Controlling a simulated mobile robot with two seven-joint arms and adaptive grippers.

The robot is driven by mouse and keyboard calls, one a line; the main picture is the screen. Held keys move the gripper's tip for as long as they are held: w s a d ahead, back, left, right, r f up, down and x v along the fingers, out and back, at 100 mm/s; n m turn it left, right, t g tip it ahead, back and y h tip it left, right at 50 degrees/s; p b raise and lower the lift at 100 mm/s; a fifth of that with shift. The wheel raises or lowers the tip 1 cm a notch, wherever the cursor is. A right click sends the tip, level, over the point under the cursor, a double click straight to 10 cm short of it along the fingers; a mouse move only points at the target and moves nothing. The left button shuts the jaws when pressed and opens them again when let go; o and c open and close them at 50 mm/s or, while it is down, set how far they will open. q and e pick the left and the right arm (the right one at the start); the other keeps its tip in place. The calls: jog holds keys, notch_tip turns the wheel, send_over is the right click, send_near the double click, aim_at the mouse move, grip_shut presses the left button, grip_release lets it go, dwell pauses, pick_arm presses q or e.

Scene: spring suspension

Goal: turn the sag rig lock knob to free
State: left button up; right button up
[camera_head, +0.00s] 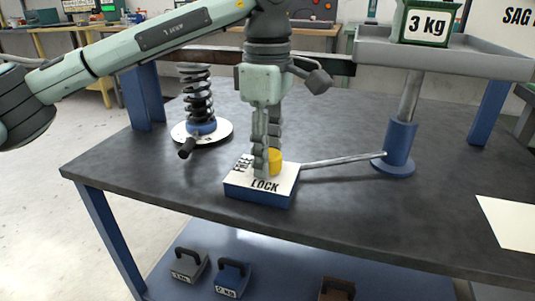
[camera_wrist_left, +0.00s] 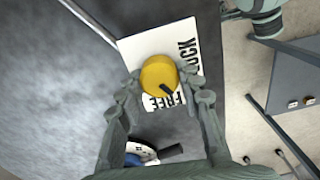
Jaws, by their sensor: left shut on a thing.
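The lock knob is a yellow round cap (camera_head: 276,157) on a blue box with a white top (camera_head: 240,178) marked FREE and LOCK. My left gripper (camera_head: 267,165) comes down from above and is shut on the knob, partly hiding it in the head view. In the left wrist view the knob (camera_wrist_left: 157,73) sits between the fingertips of the gripper (camera_wrist_left: 160,88). Its dark pointer (camera_wrist_left: 167,90) points to the lower right, between the two words and close to the end of FREE (camera_wrist_left: 163,101). My right gripper is not in view.
A metal rod (camera_head: 340,160) runs from the box to a blue post (camera_head: 398,150) bearing a grey tray with a 3 kg weight (camera_head: 425,25). A coil spring (camera_head: 198,95) stands on a white disc behind left. The dark tabletop (camera_head: 330,215) is clear in front.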

pick_arm(q)
jog(key=m, duration=0.5)
jog(key=shift+w+d+m, duration=0.1)
jog(key=shift+m, duration=0.3)
dwell(0.4)
jog(key=o, duration=1.2)
jog(key=shift+c, duration=0.2)
jog(key=shift+r, duration=0.1)
notch_tip(320, 180, up, 12)
